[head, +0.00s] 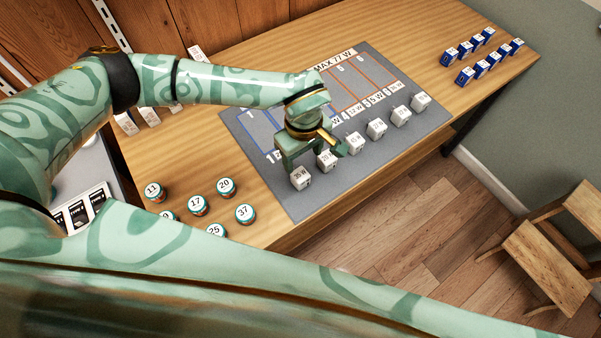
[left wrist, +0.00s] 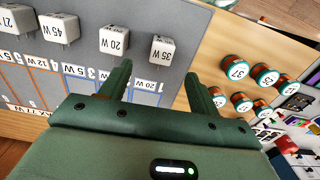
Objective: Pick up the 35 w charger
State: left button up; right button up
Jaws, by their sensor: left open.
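The 35 W charger (head: 300,178) is a small white cube with its label on top, at the near left end of a row of chargers on the grey mat (head: 300,208). My left gripper (head: 313,150) is just behind it, open and empty, pointing down. In the left wrist view the 35 W charger (left wrist: 162,49) lies just beyond the open fingertips (left wrist: 158,76), roughly in line with the gap between them. The 20 W charger (left wrist: 114,40) stands beside it, just beyond the left finger. My right gripper is out of view.
More white chargers (head: 376,129) continue the row to the right. Several numbered round jars (head: 245,213) stand on the wood table left of the mat. Blue boxes (head: 465,76) stand at the far right. The table's front edge is close to the row.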

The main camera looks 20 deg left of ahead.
aim_at(300, 174)
pick_arm(q)
jog(key=f, duration=0.5)
jog(key=shift+w+f+b, duration=0.1)
jog(key=shift+w+b, duration=0.1)
jog(key=shift+b, duration=0.15)
jog(key=shift+f, duration=0.2)
jog(key=f, duration=0.3)
jog(key=f+b, duration=0.1)
jog(key=shift+s+a+f, duration=0.2)
jog(key=shift+a+f, duration=0.15)
jog(key=shift+f, duration=0.2)
jog(key=c, duration=1.1)
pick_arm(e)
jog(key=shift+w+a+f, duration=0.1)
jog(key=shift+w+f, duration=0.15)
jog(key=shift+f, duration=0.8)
